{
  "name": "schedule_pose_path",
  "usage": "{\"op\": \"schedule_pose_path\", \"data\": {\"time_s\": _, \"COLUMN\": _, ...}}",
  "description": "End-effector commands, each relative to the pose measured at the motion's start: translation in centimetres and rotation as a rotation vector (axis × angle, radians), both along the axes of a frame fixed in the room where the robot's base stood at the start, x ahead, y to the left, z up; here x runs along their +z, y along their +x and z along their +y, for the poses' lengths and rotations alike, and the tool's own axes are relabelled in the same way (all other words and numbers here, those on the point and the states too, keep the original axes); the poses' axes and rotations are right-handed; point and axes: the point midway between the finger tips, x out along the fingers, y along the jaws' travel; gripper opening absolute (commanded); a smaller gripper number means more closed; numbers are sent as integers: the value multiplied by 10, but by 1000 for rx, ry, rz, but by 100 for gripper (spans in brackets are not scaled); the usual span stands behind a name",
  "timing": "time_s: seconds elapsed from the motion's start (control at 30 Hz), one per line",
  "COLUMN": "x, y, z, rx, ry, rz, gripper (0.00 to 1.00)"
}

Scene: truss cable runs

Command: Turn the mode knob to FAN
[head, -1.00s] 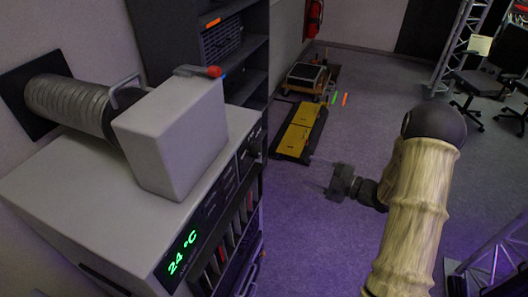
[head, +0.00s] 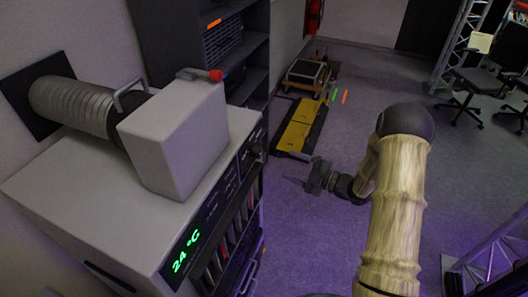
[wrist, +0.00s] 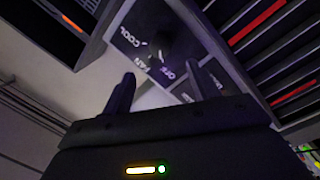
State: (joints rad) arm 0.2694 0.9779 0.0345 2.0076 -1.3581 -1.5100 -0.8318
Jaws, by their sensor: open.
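The grey-white unit (head: 75,185) stands at the left of the head view with a green "24 °C" display. The mode knob (head: 257,150) is a small dark shape near the far end of its dark front panel. In the wrist view the dark knob (wrist: 166,45) is dim, with labels around it; COOL is readable, FAN and OFF partly so. Where the knob points cannot be told. My gripper (head: 308,181) is open and empty, to the right of the panel and apart from it. In the wrist view its two fingers (wrist: 160,78) point toward the knob area.
A grey box (head: 172,140) with a ribbed duct (head: 75,105) sits on the unit. Red-edged slots (head: 232,228) line its front. A dark shelf (head: 253,55) stands behind. A yellow-black ramp (head: 300,128) lies on the floor. Floor right of the unit is open.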

Motion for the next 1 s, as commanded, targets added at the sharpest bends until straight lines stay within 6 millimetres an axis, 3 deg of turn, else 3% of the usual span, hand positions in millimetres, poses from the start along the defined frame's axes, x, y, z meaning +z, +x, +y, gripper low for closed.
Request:
{"op": "schedule_pose_path", "data": {"time_s": 0.53, "x": 2, "y": 42, "z": 84, "rx": 1, "ry": 0, "rz": 0, "gripper": 60}}
{"op": "schedule_pose_path", "data": {"time_s": 0.7, "x": 1, "y": 48, "z": 95, "rx": -1, "ry": 0, "rz": 0, "gripper": 60}}
{"op": "schedule_pose_path", "data": {"time_s": 0.97, "x": 0, "y": 49, "z": 96, "rx": -1, "ry": 0, "rz": 0, "gripper": 60}}
{"op": "schedule_pose_path", "data": {"time_s": 1.0, "x": 0, "y": 49, "z": 96, "rx": -1, "ry": 0, "rz": 0, "gripper": 54}}
